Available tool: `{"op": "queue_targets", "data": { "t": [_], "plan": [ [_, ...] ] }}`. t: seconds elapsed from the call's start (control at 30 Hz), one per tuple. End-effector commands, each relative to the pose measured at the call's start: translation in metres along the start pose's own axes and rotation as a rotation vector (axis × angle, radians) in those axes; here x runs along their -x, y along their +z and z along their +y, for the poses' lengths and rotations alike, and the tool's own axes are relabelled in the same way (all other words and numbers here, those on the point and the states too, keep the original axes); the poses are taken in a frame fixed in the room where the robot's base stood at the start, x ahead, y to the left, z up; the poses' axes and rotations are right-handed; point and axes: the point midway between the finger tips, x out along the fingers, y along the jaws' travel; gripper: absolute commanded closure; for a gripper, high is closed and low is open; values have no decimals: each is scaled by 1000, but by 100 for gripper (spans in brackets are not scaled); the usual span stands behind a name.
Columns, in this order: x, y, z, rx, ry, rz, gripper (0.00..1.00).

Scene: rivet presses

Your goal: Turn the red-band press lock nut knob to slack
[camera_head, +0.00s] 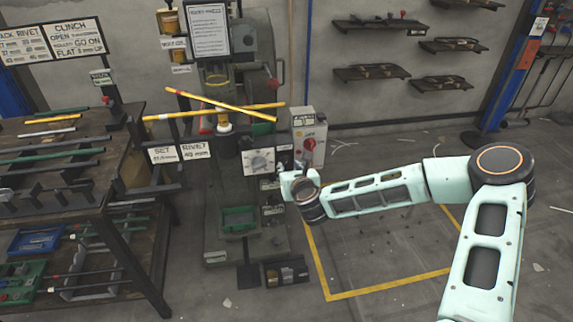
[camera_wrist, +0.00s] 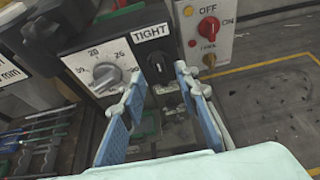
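The press (camera_head: 222,75) stands against the wall in the head view. In the wrist view, a black knob (camera_wrist: 158,67) sits directly under a TIGHT sign (camera_wrist: 150,32) on the press's dark front. I take it for the lock nut knob; no red band shows on it. My gripper (camera_wrist: 160,80) is open, its two blue-padded fingers spread apart. In the picture, the knob lies between and just beyond the fingertips; nothing is held. I cannot tell whether they touch it. In the head view, my wrist and gripper (camera_head: 293,180) are at the press's right front, hiding the knob.
Left of the knob is a numbered dial (camera_wrist: 105,76). Right of it is a switch box (camera_wrist: 208,30) with a red OFF/ON knob. Yellow poles (camera_head: 222,104) cross the press higher up. A rod-laden workbench (camera_head: 128,185) stands left. Yellow-lined floor (camera_head: 375,250) lies right.

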Motion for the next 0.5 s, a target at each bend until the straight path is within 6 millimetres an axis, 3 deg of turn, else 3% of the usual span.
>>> {"op": "queue_targets", "data": {
  "t": [0.2,0.5],
  "plan": [
    [-32,0,1,0,1,-1,71],
    [-47,0,0,2,1,0,71]
  ]
}}
